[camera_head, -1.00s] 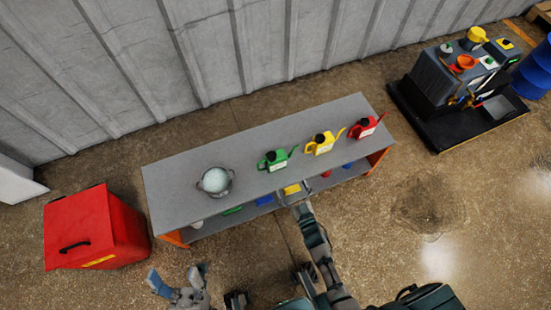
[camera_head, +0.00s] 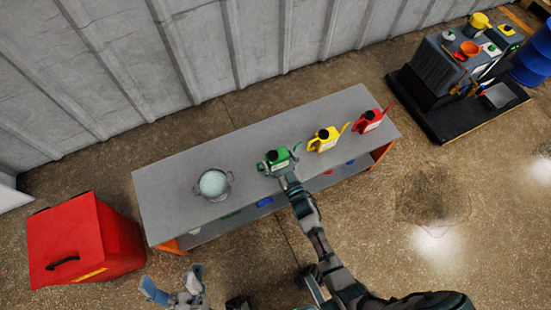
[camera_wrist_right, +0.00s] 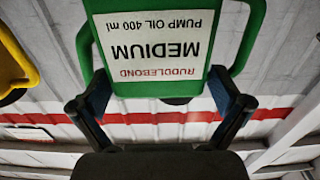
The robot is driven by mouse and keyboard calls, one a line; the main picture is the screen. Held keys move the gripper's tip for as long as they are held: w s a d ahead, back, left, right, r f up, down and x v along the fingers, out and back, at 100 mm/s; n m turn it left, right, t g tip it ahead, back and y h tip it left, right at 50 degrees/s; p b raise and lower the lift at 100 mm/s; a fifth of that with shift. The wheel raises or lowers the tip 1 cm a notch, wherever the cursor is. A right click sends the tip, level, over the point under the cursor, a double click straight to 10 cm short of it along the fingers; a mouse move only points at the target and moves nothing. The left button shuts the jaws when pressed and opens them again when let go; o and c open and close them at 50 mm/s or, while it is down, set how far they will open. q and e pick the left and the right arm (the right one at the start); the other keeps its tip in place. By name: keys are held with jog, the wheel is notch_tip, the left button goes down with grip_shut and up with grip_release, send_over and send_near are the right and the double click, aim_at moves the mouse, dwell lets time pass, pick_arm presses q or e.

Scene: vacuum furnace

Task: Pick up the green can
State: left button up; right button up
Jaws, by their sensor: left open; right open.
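The green can (camera_head: 279,155) stands on the grey table with its dark cap up, between the pot and the yellow can. My right gripper (camera_head: 284,174) is open at the can's near side. In the right wrist view, the can (camera_wrist_right: 154,80) fills the upper middle, its white label upside down. The open fingers of my right gripper (camera_wrist_right: 158,92) reach toward the can's two sides; I cannot tell whether they touch it. My left gripper (camera_head: 173,287) is open and empty, low in front of the table.
The grey table (camera_head: 165,195) also bears a metal pot (camera_head: 213,184), a yellow can (camera_head: 324,140) and a red can (camera_head: 370,121). A red box (camera_head: 82,240) stands left of the table. A dark machine (camera_head: 447,75) stands at the right. The yellow can's edge shows at left in the wrist view (camera_wrist_right: 12,65).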

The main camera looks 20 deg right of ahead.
jog(key=shift+d, duration=0.2)
jog(key=c, duration=1.3)
jog(key=shift+r, duration=0.15)
jog(key=shift+c, duration=0.2)
